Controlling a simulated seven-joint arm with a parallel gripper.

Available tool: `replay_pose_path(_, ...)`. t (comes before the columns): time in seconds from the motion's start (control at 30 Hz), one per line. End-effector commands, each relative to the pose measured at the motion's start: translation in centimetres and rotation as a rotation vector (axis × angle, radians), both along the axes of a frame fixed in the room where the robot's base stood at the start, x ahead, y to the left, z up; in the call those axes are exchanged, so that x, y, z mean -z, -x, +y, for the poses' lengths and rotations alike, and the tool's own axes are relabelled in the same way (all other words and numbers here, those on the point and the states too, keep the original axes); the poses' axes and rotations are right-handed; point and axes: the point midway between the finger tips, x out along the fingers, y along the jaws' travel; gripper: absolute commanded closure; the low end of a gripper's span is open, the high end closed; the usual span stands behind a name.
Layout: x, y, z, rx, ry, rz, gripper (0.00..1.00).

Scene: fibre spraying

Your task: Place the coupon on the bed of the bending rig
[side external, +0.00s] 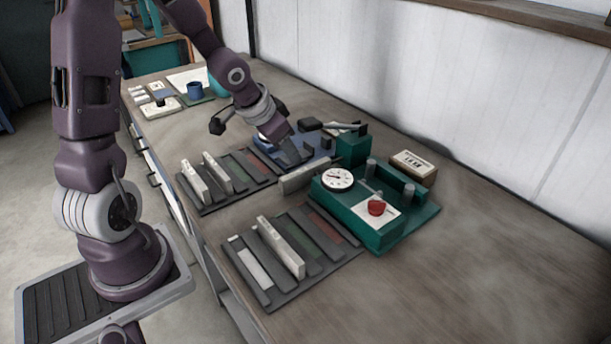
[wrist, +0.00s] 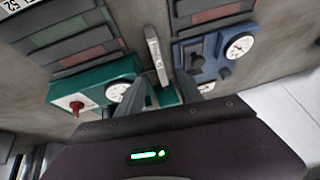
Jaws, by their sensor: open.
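A pale grey, bar-shaped coupon (side external: 303,178) with small dark markings is at the left end of the green rig (side external: 352,213), which has a dial, a red knob and upright posts. In the wrist view the coupon (wrist: 157,55) lies between the green rig (wrist: 95,88) and a blue rig (wrist: 213,55) with its own dial. I cannot tell whether it rests on a support. My gripper (side external: 293,153) is just behind the coupon, by the blue rig. In the wrist view my gripper (wrist: 170,92) is open, its fingers spread on either side of the coupon's near end.
A front dark slotted rack (side external: 278,293) and a rear rack (side external: 205,208) hold pale, grey and coloured bars. A labelled box (side external: 413,165) stands behind the green rig. The bench's right side is clear.

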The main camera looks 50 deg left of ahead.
Motion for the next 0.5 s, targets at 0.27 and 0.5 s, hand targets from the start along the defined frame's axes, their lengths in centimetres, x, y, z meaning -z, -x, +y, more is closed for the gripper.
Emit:
replay_pose_path(0.27,4.8,-2.6,1.1,0.011,0.125,-0.067,0.57)
replay_pose_path(0.5,8.1,-5.1,0.9,0.012,0.122,-0.064,0.57)
